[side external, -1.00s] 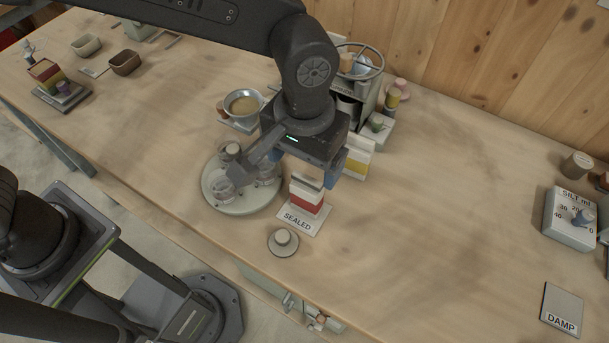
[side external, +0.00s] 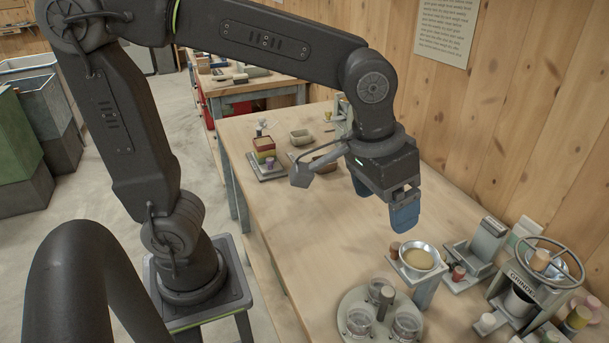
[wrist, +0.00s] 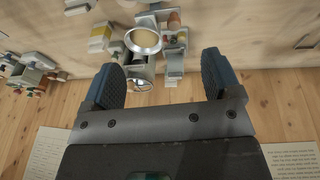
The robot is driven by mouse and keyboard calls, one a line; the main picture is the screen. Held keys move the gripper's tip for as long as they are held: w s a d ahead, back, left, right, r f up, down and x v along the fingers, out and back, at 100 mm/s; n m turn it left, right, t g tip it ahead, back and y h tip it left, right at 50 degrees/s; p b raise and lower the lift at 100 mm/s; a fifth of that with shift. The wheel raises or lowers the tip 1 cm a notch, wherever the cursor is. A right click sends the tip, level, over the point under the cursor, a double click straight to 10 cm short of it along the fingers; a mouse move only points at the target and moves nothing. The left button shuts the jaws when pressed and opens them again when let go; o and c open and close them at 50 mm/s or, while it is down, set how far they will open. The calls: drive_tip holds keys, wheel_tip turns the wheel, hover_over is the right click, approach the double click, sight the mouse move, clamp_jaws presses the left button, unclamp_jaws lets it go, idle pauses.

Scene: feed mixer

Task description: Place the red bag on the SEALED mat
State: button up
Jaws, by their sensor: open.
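My gripper (side external: 386,208) is open and empty, raised above the bench to the left of the metal bowl. In the wrist view, its two blue fingers (wrist: 160,68) stand wide apart with nothing held between them. I cannot make out the red bag or the SEALED mat in either present view; that part of the bench lies outside the side view.
A bowl (side external: 418,257) on a stand, a round tray (side external: 352,303) with glass jars and a grinder with a handwheel (side external: 540,268) crowd the right. A coloured stack (side external: 264,149) and a small tub (side external: 301,137) stand farther back. Bare bench lies between.

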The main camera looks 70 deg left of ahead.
drive_tip(key=s+a+f+t+y, duration=0.1)
drive_tip(key=s+a+t, duration=0.2)
drive_tip(key=s+a, duration=0.5)
drive_tip(key=a, duration=0.3)
drive_tip(key=shift+s, duration=0.1)
idle(0.7)
